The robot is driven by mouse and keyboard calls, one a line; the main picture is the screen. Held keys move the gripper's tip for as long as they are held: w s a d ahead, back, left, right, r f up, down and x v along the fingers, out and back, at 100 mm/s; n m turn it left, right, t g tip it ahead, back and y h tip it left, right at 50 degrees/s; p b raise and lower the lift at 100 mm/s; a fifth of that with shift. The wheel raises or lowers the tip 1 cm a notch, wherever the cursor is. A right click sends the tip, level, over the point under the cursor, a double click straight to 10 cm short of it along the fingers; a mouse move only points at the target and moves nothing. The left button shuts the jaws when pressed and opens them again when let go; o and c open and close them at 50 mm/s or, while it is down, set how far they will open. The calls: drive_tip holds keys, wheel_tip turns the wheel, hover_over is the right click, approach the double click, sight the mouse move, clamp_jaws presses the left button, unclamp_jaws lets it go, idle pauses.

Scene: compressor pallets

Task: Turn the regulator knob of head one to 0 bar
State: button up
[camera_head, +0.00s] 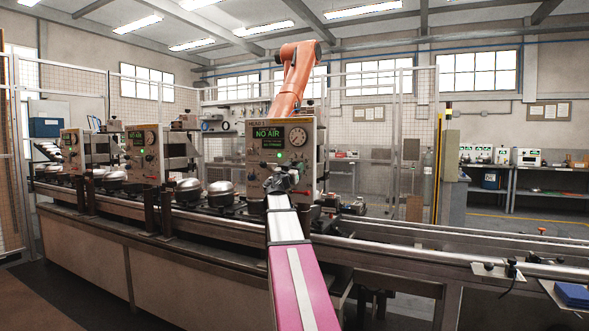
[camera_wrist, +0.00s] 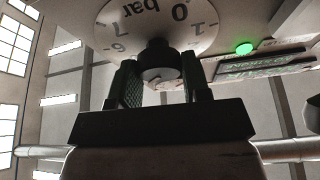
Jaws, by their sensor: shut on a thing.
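The head one panel (camera_head: 256,152) faces me at the middle of the head view, with a green display (camera_head: 268,134) reading NO AIR and a round gauge (camera_head: 298,137) too small to read. My gripper (camera_head: 283,181) is at the panel's lower part and hides the regulator knob there. In the wrist view my gripper (camera_wrist: 162,84) is shut on the dark regulator knob (camera_wrist: 160,58), one finger on each side. Behind the knob is a white dial plate (camera_wrist: 144,16) with 0 bar at the top, right of centre. No pointer mark on the knob can be made out.
A green lamp (camera_wrist: 243,48) glows beside the dial. Two more head panels (camera_head: 142,152) (camera_head: 71,150) and several metal domes stand along the conveyor (camera_head: 400,244) to the left. An orange robot arm (camera_head: 295,80) rises behind head one.

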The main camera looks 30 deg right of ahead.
drive_tip(key=m+g+y, duration=0.1)
drive_tip(key=m+y, duration=0.1)
drive_tip(key=m, duration=0.9)
drive_tip(key=m+g+y, duration=0.2)
drive_tip(key=m+y, duration=0.1)
drive_tip(key=m, duration=0.9)
drive_tip(key=m+g+y, duration=0.1)
drive_tip(key=m+y, duration=0.1)
drive_tip(key=m, duration=0.9)
drive_tip(key=shift+r+m+g+y, duration=0.25)
drive_tip(key=shift+m+g+y, duration=0.05)
drive_tip(key=shift+g+y, duration=0.1)
idle(0.4)
idle(0.5)
drive_tip(key=o, duration=0.9)
